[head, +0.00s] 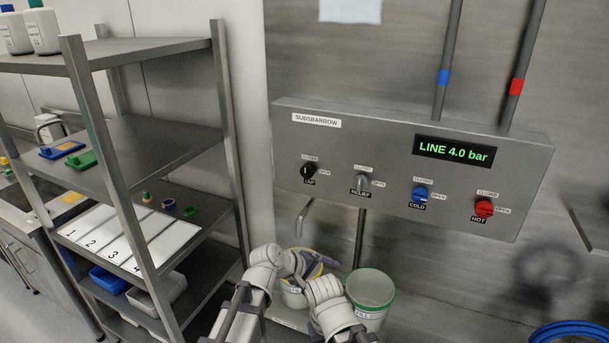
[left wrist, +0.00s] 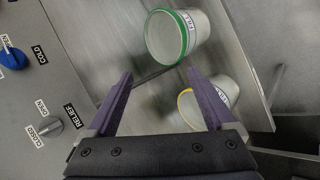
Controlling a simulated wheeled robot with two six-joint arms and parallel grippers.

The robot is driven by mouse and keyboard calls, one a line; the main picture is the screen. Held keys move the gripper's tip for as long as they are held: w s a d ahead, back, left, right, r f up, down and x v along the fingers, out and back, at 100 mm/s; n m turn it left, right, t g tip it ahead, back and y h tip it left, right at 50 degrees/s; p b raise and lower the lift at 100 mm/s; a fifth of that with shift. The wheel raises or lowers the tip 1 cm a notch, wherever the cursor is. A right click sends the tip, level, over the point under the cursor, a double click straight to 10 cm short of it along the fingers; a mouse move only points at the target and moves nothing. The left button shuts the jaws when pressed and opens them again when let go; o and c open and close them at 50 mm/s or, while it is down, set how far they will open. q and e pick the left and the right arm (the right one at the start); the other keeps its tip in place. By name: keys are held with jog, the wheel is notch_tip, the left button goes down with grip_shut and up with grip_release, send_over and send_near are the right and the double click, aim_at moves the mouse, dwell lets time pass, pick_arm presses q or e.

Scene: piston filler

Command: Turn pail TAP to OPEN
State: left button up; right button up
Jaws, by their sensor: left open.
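The grey panel (head: 270,130) carries a row of knobs with CLOSED above and OPEN at the right. The leftmost black knob (head: 309,171) has its mark roughly upright, towards CLOSED; its lower label is too blurred to read surely. The grey RELIEF knob (head: 360,183) is beside it and also shows in the left wrist view (left wrist: 50,128). A bent spout (head: 304,214) hangs below the panel. My left gripper (head: 316,258) is open and empty, below the panel by the yellow-rimmed pail (head: 294,298); its fingers (left wrist: 160,75) are apart. My right gripper is not visible.
A green-rimmed pail (head: 369,290) stands to the right of the yellow one. The blue COLD knob (head: 420,195) and red HOT knob (head: 484,208) are farther right. A display (head: 454,151) reads LINE 4.0 bar. A metal shelf (head: 150,135) stands at the left.

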pick_arm(q)
jog(key=w+r+n+t+h, duration=0.2)
jog(key=w+r+n, duration=0.2)
jog(key=w, duration=0.2)
jog(key=n+t+y, duration=0.3)
jog(key=n+t, duration=0.6)
jog(key=n, duration=0.9)
send_near(306, 172)
jog(key=shift+x, duration=4.2)
jog(key=shift+h, duration=0.3)
jog(key=c, duration=1.4)
